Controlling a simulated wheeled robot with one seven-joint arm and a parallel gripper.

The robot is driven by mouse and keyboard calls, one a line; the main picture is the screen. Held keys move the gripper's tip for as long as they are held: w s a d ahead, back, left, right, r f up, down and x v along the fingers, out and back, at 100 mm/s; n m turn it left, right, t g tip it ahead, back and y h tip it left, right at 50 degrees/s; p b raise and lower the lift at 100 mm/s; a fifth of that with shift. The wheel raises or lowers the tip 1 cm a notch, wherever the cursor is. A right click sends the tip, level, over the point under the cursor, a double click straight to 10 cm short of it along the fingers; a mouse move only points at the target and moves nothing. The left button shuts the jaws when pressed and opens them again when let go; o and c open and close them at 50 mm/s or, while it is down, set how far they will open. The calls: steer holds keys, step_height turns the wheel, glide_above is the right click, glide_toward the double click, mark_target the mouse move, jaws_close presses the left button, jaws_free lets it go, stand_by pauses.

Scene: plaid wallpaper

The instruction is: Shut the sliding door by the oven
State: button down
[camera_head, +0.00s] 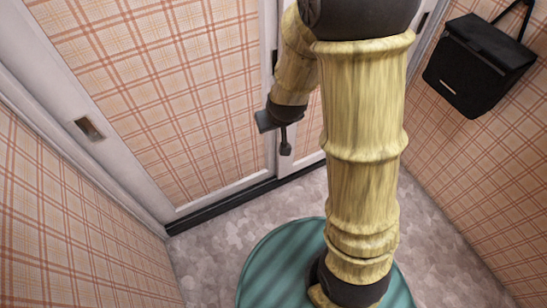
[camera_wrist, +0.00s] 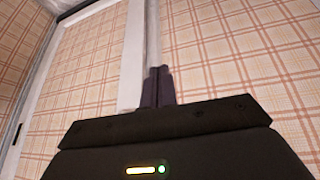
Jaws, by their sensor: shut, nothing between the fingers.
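A sliding door panel (camera_head: 165,90) with plaid infill and a white frame fills the left of the head view. A recessed metal handle (camera_head: 89,128) sits in its left stile. Its right stile meets a second plaid panel, partly hidden behind my arm. My gripper (camera_head: 285,148) is shut and empty in front of this junction, low down. In the wrist view, the closed fingers (camera_wrist: 157,72) point at the white upright (camera_wrist: 134,55) between the two panels. I cannot tell whether they touch it. No oven shows.
A plaid wall (camera_head: 60,215) stands close on the left. A black bag (camera_head: 478,65) hangs on the right wall. Grey patterned floor (camera_head: 215,255) is clear around my base. A dark track (camera_head: 240,200) runs below the panels.

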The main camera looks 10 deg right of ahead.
steer(key=w+a+f+n+t+h+b, duration=0.1)
steer(key=w+f+b, duration=0.25)
steer(key=f, duration=0.45)
steer(key=w+a+f+n+t+h+b, duration=0.2)
steer(key=f+b, duration=0.3)
steer(key=f, duration=0.3)
steer(key=w+a+f+n+t+h+b, duration=0.1)
steer(key=w+f+b, duration=0.25)
steer(key=f, duration=0.45)
step_height(320, 180, down, 14)
steer(key=s+a+n+t+h+b, duration=0.2)
steer(key=n+t+h+b, duration=0.2)
steer(key=b, duration=0.7)
steer(key=shift+s+r+n+t+h, duration=0.2)
steer(key=shift+r+n+t+h, duration=0.1)
steer(key=shift+n+t, duration=0.85)
steer(key=b, duration=0.6)
glide_toward(277, 141)
steer(key=w, duration=0.3)
steer(key=w+a+f, duration=0.1)
steer(key=shift+w+a, duration=0.1)
steer(key=shift+w, duration=0.15)
steer(key=shift+w+d+b, duration=0.25)
steer(key=shift+d+b, duration=0.25)
steer(key=shift+d, duration=0.65)
steer(key=shift+w+d+r, duration=0.2)
steer(key=shift+d, duration=0.45)
